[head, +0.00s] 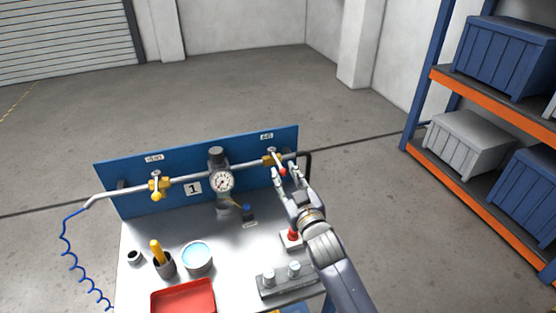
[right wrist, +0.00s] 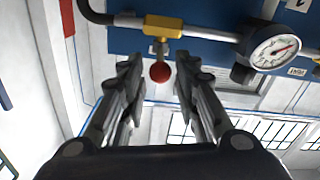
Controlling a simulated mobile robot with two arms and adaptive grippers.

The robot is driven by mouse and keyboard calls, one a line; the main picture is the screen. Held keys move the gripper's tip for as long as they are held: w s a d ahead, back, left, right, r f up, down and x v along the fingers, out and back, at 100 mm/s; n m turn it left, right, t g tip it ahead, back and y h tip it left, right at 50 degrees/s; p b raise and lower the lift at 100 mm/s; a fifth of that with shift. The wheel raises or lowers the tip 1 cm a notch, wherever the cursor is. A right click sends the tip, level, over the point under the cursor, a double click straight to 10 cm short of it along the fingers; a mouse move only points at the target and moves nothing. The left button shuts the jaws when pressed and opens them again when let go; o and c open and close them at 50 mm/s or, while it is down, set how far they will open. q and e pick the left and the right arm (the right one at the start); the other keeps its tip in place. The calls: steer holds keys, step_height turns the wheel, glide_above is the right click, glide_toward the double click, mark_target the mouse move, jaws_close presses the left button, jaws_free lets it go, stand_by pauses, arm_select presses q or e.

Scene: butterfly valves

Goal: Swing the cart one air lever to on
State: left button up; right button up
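The cart (head: 240,240) carries a blue panel with a plate marked 1 (head: 193,189). A pipe (head: 190,185) crosses the panel, with a brass valve at each end. The right valve (head: 272,158) has a lever with a red ball end (head: 283,171). The same valve body (right wrist: 164,27) and red ball (right wrist: 160,72) show in the right wrist view. My right gripper (head: 286,178) is at this lever. Its fingers (right wrist: 160,80) are open, one on each side of the red ball, with gaps to both. The left valve has a yellow-ended lever (head: 157,195). My left gripper is out of view.
A round gauge (head: 222,181) sits mid-pipe. On the cart top are a red tray (head: 184,299), a blue-topped tin (head: 198,257), a cup with a yellow handle (head: 164,264) and a red-topped item (head: 292,235) beside my right arm. A shelf rack (head: 480,178) stands at right.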

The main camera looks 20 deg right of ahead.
mark_target(278, 161)
steer(key=w, duration=0.3)
steer(key=shift+w, duration=0.15)
steer(key=w+p, duration=0.1)
steer(key=w, duration=0.2)
steer(key=shift+a, duration=0.1)
steer(key=shift+w+f, duration=0.1)
steer(key=shift+w, duration=0.1)
steer(key=shift+s, duration=0.1)
jaws_close()
steer(key=shift+f, duration=0.1)
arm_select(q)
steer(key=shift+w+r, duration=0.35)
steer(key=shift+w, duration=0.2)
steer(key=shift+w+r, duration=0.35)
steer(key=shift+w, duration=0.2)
